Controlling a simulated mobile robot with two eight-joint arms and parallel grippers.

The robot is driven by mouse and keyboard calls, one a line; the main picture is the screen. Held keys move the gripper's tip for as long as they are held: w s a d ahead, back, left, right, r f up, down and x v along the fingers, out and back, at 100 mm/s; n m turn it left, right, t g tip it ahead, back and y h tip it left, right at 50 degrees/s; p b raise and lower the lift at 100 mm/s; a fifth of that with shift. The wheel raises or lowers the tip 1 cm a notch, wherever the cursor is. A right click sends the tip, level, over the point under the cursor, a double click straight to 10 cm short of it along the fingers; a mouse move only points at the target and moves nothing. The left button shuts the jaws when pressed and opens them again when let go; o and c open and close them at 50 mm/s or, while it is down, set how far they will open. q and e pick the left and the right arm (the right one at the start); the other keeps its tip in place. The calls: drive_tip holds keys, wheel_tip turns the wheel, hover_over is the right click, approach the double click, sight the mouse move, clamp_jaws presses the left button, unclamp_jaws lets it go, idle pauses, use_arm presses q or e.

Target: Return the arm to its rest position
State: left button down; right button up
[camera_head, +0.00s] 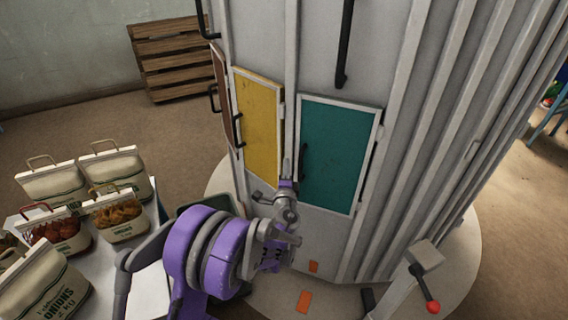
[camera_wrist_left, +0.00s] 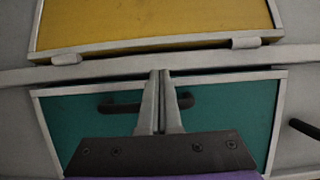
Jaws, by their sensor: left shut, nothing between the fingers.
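My left arm comes in from the lower left in the head view, with purple and grey links. My left gripper (camera_head: 287,172) is in front of the grey ribbed cabinet (camera_head: 400,170), near the post between the yellow door (camera_head: 257,125) and the teal door (camera_head: 335,155). In the left wrist view, my left gripper (camera_wrist_left: 160,76) has its two fingers together with nothing between them. The teal door (camera_wrist_left: 235,120) and its dark handle (camera_wrist_left: 118,104) show behind the fingers; the yellow door (camera_wrist_left: 150,22) lies above. My right gripper is in neither view.
Several sewn sacks (camera_head: 116,173) stand on a white table (camera_head: 145,285) at the left, close to my arm. A lever with a red knob (camera_head: 432,306) stands at the lower right. A wooden crate (camera_head: 172,58) is by the back wall. Brown floor (camera_head: 70,130) lies open at the left.

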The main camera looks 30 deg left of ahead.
use_arm(q)
drive_tip(key=s+r+n+g+y, duration=0.1)
drive_tip(key=s+r+n+g, duration=0.2)
drive_tip(key=s, duration=0.7)
drive_tip(key=s+n+g, duration=0.3)
drive_tip(key=s+n, duration=0.3)
drive_tip(key=s, duration=0.3)
drive_tip(key=s+d+f+n+g+h, duration=0.2)
drive_tip(key=s+d+h, duration=0.2)
drive_tip(key=s+d, duration=0.3)
drive_tip(key=s+d+f+n+g+h+p, duration=0.1)
drive_tip(key=s+d+f+n+g+h, duration=0.1)
drive_tip(key=s+d, duration=0.4)
drive_tip(key=s+f+g+h, duration=0.1)
drive_tip(key=s+h, duration=0.1)
drive_tip(key=s, duration=0.2)
drive_tip(key=shift+s+d, duration=0.15)
drive_tip(key=shift+d, duration=0.2)
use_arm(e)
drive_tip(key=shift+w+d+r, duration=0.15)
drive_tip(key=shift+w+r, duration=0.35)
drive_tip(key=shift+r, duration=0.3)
